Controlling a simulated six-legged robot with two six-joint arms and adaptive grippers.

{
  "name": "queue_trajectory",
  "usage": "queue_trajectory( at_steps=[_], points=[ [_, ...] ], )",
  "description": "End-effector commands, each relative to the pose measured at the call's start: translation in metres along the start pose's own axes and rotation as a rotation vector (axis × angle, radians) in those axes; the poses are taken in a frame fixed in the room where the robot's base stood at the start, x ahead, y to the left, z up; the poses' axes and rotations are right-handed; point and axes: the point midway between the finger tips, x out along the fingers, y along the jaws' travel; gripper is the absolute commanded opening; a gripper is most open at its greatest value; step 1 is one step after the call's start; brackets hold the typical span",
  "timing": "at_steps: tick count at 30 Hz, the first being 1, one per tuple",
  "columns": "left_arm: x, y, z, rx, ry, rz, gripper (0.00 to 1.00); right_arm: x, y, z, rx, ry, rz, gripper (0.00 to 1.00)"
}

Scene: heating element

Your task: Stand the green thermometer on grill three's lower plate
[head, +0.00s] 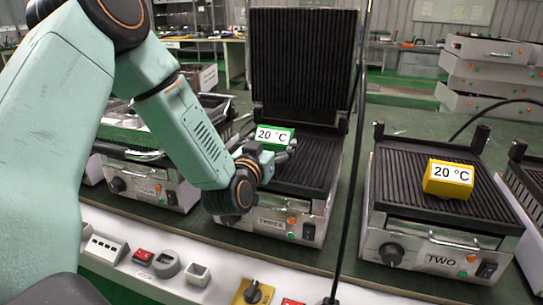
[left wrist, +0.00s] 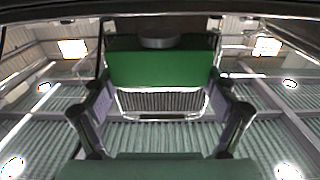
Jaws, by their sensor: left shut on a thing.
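The green thermometer (head: 274,134), a block with a white face reading 20 °C, is at grill three, over the left part of its ribbed lower plate (head: 318,165). My left gripper (head: 277,155) is shut on it from the front; I cannot tell whether its base touches the plate. In the left wrist view the green thermometer (left wrist: 160,68) sits between the fingers of my left gripper (left wrist: 160,85). Grill three's lid (head: 303,60) stands open behind. My left arm hides part of grill three's front. My right gripper is not in view.
Grill two (head: 440,200) is to the right, with a yellow thermometer (head: 448,179) reading 20 °C on its plate. Another grill (head: 150,180) is at the left. A dark cable (head: 349,170) hangs between grills three and two. Switches line the front panel (head: 215,262).

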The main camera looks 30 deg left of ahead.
Motion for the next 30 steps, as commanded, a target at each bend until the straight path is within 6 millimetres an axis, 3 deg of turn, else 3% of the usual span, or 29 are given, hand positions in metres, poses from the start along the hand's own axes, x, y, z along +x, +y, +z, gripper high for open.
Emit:
queue_trajectory(
  at_steps=[1, 4, 15, 16, 21, 30],
  points=[
    [0.0, 0.0, 0.013, 0.003, -0.003, 0.001, 0.44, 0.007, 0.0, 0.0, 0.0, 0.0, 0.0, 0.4],
    [0.0, 0.0, 0.023, 0.002, -0.001, 0.001, 0.44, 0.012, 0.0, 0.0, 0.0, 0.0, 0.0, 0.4],
    [0.0, 0.0, 0.025, 0.001, -0.001, 0.001, 0.44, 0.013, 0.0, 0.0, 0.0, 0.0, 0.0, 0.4],
    [0.0, 0.0, 0.026, 0.001, -0.002, 0.001, 0.87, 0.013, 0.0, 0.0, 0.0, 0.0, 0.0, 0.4],
    [0.0, 0.0, 0.025, 0.001, -0.002, 0.001, 1.0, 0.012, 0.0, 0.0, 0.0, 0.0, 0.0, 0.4],
    [0.0, 0.0, 0.025, 0.001, -0.001, 0.001, 1.0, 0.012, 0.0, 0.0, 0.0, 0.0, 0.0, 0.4]
  ],
)
